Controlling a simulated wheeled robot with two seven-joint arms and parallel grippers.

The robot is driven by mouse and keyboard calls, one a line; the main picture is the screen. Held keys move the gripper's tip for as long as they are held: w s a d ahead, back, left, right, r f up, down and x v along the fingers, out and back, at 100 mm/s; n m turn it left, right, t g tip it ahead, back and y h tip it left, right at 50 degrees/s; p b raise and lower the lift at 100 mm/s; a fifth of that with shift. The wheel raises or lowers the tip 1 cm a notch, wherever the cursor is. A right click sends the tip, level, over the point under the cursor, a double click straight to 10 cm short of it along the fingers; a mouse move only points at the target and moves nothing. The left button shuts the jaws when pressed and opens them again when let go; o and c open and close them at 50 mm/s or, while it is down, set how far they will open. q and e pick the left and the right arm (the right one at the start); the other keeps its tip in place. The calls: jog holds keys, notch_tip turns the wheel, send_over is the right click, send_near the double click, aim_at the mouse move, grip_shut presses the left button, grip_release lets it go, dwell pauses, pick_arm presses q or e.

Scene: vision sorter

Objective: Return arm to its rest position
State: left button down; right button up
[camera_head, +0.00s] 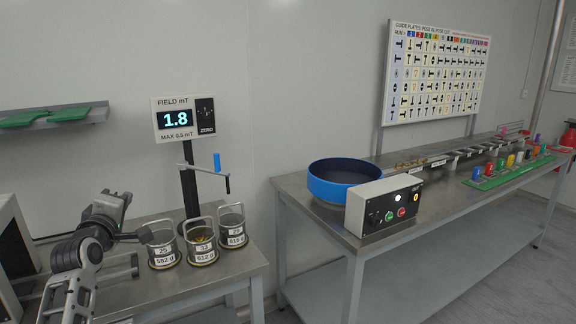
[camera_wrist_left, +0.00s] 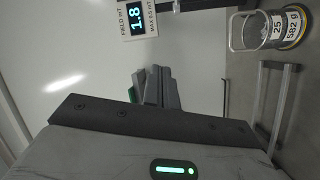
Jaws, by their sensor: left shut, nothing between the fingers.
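My left arm comes in from the lower left of the head view. Its left gripper (camera_head: 108,197) is above the near table's left part, to the left of the wire-handled baskets. In the left wrist view the gripper's fingers (camera_wrist_left: 150,88) are together, with nothing between them. The dark bar of the gripper crosses that view, and a green light shows on its body. My right gripper is not in view.
Three labelled baskets (camera_head: 202,246) stand on the near table (camera_head: 218,280), the closest labelled 25. A field meter (camera_head: 182,118) reading 1.8 stands behind them on a post with a blue-handled crank. A second table holds a blue round bowl (camera_head: 343,181) and control box (camera_head: 384,205).

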pick_arm(q)
jog(key=s+a+r+m+y, duration=0.1)
jog(key=s+a+r+y, duration=0.2)
jog(key=a, duration=0.6)
jog(key=s+a+r+m+y, duration=0.1)
jog(key=s+a+r, duration=0.2)
jog(key=a+r, duration=0.35)
jog(key=s+d+f+m+g+h, duration=0.2)
jog(key=s+d+f+m, duration=0.25)
jog(key=f, duration=0.65)
jog(key=s+d+f+m+g+h, duration=0.15)
jog(key=s+d+f+m, duration=0.3)
jog(key=f, duration=0.65)
jog(key=s+d+f+m+g+h, duration=0.1)
jog(key=s+d+f+m+h, duration=0.3)
jog(key=f, duration=0.7)
jog(key=s+d+f+m+g, duration=0.2)
jog(key=s+d+f+m, duration=0.3)
jog(key=s, duration=0.4)
jog(key=s+d+f+m+g, duration=0.25)
jog(key=s+d+f, duration=0.4)
jog(key=s, duration=0.35)
jog(key=w+d+n+t+h, duration=0.1)
jog(key=d+n, duration=0.3)
jog(key=d, duration=0.7)
jog(key=shift+w+d+r+n, duration=0.15)
jog(key=shift+d+r+n, duration=0.05)
jog(key=shift+r+n, duration=0.2)
